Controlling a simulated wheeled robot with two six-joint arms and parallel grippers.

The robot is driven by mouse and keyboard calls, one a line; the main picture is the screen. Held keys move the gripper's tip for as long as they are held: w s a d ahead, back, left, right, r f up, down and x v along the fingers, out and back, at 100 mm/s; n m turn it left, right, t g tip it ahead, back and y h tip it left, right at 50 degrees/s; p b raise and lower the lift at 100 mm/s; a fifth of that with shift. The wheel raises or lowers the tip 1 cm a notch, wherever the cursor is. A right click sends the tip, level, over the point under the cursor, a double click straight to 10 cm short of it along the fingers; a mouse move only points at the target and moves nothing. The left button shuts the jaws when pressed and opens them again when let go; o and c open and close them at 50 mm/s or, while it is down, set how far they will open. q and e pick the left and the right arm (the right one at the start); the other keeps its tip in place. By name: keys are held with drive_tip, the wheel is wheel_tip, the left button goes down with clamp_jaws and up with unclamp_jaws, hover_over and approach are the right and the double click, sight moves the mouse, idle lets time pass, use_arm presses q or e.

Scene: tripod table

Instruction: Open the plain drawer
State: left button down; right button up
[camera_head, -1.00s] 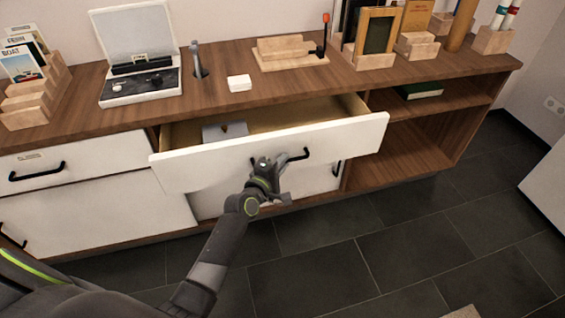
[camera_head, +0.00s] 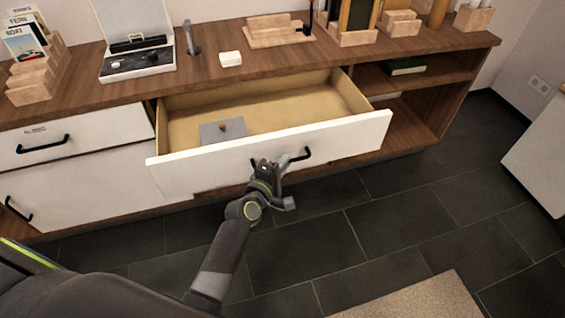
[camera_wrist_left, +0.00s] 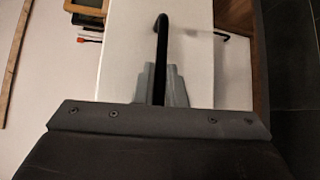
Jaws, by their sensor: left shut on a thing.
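The plain drawer (camera_head: 340,139) has a white front without a label and stands well out from the wooden sideboard. Its inside is visible, with a grey flat piece (camera_head: 222,131) bearing a small brown knob in it. My left gripper (camera_head: 268,166) is at the front of the drawer, shut on its black bar handle (camera_head: 301,155). In the left wrist view the black handle (camera_wrist_left: 161,50) runs between the grey fingers (camera_wrist_left: 160,84). My right gripper is not in view.
A labelled white drawer (camera_head: 70,138) at the left is closed. The sideboard top (camera_head: 215,78) holds a record player (camera_head: 135,60), a white box (camera_head: 230,58) and wooden stands. Open shelves (camera_head: 415,105) are at the right.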

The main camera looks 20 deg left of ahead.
use_arm(q)
drive_tip(key=c, duration=1.5)
unclamp_jaws()
